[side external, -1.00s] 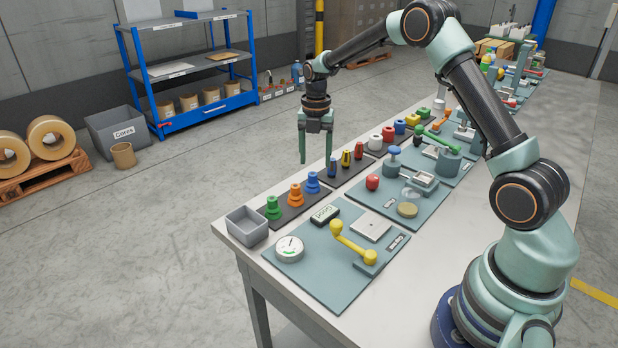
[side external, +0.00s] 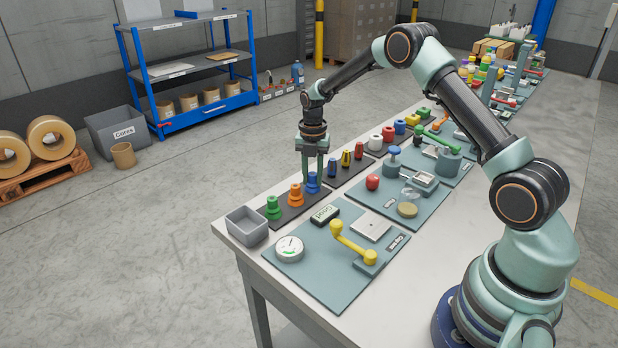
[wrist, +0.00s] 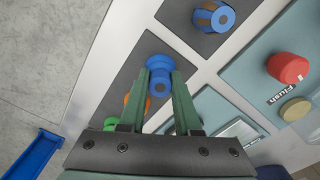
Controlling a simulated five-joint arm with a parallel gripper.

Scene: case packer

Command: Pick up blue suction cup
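The blue suction cup (side external: 313,184) stands upright on a dark mat (side external: 286,222), at the far end of a row of cups. My gripper (side external: 312,181) points straight down over it, with its fingers at the cup's upper part. In the wrist view, the blue cup (wrist: 160,64) shows at and between the fingertips (wrist: 161,78), one green finger on each side. The fingers are apart, and I see no clear grip on the cup. An orange cup (side external: 295,194) and a green cup (side external: 273,208) stand beside it, the orange one partly hidden in the wrist view.
A grey bin (side external: 248,239) is at the table corner. A teal board with a gauge (side external: 290,248) and a yellow lever (side external: 352,242) lies nearer. Blue, red and yellow pieces stand on another mat just beyond the cup. A red knob (wrist: 287,68) is to the right.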

